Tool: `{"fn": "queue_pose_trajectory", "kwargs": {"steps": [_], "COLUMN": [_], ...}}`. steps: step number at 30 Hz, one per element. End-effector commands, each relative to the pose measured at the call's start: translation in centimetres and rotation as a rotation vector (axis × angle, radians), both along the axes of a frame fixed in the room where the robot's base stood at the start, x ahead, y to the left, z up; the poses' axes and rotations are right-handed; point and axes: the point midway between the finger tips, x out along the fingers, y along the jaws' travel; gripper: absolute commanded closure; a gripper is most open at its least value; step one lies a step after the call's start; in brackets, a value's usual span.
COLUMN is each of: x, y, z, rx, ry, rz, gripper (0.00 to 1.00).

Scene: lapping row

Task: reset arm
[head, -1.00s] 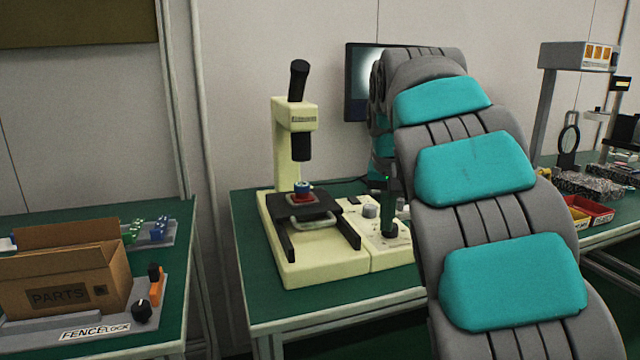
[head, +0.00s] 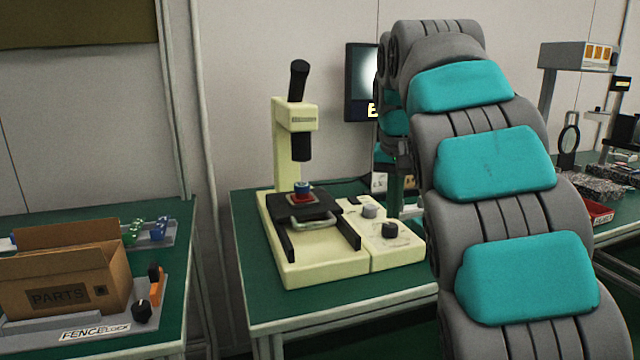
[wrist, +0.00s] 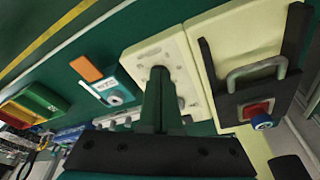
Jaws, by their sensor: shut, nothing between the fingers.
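My gripper (wrist: 160,85) shows in the wrist view as two dark green fingers, closed together and empty. It hangs above the cream control panel (wrist: 150,52) of the bench instrument. In the head view my arm, grey with teal pads, fills the right side and hides part of the bench behind it. The gripper end is partly hidden by the arm, right of the instrument (head: 325,262).
The instrument's black stage carries a small blue and red piece (head: 302,188). A cardboard parts box (head: 75,280) sits on the left bench. A red tray (head: 600,213) lies right of my arm. A dark monitor (head: 360,85) is on the wall.

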Motion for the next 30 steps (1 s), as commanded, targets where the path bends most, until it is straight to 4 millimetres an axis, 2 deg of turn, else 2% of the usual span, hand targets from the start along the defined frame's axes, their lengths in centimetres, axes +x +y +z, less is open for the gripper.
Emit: {"fn": "queue_pose_trajectory", "kwargs": {"steps": [5, 14, 20, 30], "x": [-4.3, -12.9, -19.3, -31.5], "y": [-1.1, -2.3, -2.4, -1.7], "z": [-2.2, -7.5, -12.0, -20.5], "rx": [0.010, 0.027, 0.037, 0.046], "ry": [0.051, 0.143, 0.208, 0.323], "rz": [-0.019, -0.012, 0.022, 0.134], "gripper": [1.00, 1.00, 1.00, 1.00]}}
